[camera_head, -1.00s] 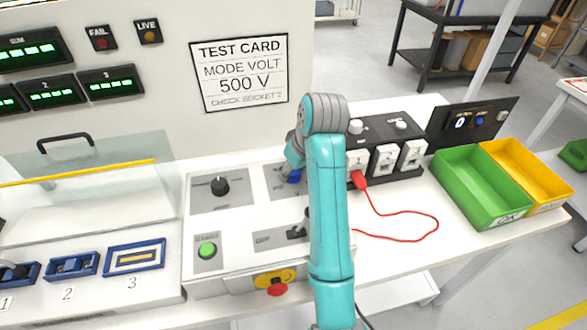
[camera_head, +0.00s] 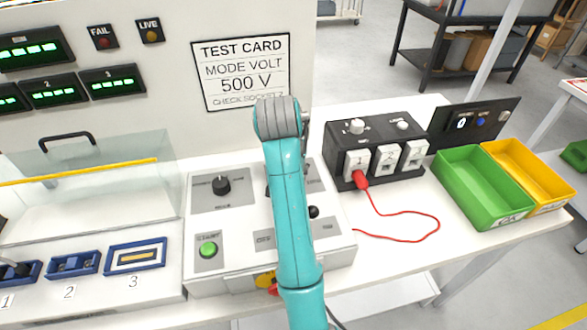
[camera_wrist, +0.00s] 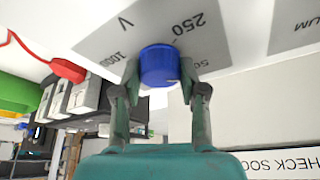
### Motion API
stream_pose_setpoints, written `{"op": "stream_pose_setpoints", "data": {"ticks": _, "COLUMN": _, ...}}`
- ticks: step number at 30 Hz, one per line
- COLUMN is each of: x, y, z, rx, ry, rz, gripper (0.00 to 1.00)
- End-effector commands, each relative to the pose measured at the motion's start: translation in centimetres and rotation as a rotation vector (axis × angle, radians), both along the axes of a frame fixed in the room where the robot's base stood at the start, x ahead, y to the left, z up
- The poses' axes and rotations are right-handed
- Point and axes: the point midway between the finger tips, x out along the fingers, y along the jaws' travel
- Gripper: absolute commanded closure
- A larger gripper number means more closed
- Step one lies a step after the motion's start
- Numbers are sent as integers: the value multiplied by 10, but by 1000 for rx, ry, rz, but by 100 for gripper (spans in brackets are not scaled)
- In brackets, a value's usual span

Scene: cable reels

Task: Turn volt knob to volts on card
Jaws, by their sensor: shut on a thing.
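The blue volt knob (camera_wrist: 160,64) sits on a grey plate (camera_wrist: 98,48) marked V, with 250, 1000 and a partly hidden number around it. My gripper (camera_wrist: 159,74) is shut on the knob, one finger at each side. I cannot make out where the knob points. In the head view my teal arm hides the knob and the gripper. The test card (camera_head: 241,72) on the upright panel reads MODE VOLT, 500 V, CHECK SOCKET, with a last digit that looks like 2.
The black mode knob (camera_head: 221,186) and green start button (camera_head: 208,250) are left of my arm. A black socket box (camera_head: 375,126) with a red plug (camera_head: 360,179) and cable stands to the right. Green (camera_head: 484,187) and yellow (camera_head: 533,176) bins lie further right.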

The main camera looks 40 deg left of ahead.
Motion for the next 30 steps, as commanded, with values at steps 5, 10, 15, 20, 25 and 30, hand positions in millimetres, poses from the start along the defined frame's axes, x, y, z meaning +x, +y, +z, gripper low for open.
{"op": "stream_pose_setpoints", "data": {"ticks": 5, "x": -1, "y": 1, "z": -1, "rx": -4, "ry": 4, "rz": -140, "gripper": 93}}
{"op": "stream_pose_setpoints", "data": {"ticks": 10, "x": -1, "y": 1, "z": -1, "rx": -4, "ry": 3, "rz": -244, "gripper": 93}}
{"op": "stream_pose_setpoints", "data": {"ticks": 15, "x": -1, "y": 1, "z": -1, "rx": -4, "ry": 3, "rz": -312, "gripper": 93}}
{"op": "stream_pose_setpoints", "data": {"ticks": 20, "x": -1, "y": 1, "z": -2, "rx": -4, "ry": 4, "rz": -346, "gripper": 93}}
{"op": "stream_pose_setpoints", "data": {"ticks": 25, "x": -1, "y": 1, "z": -2, "rx": -4, "ry": 4, "rz": -359, "gripper": 93}}
{"op": "stream_pose_setpoints", "data": {"ticks": 30, "x": -1, "y": 1, "z": -2, "rx": -4, "ry": 5, "rz": -359, "gripper": 93}}
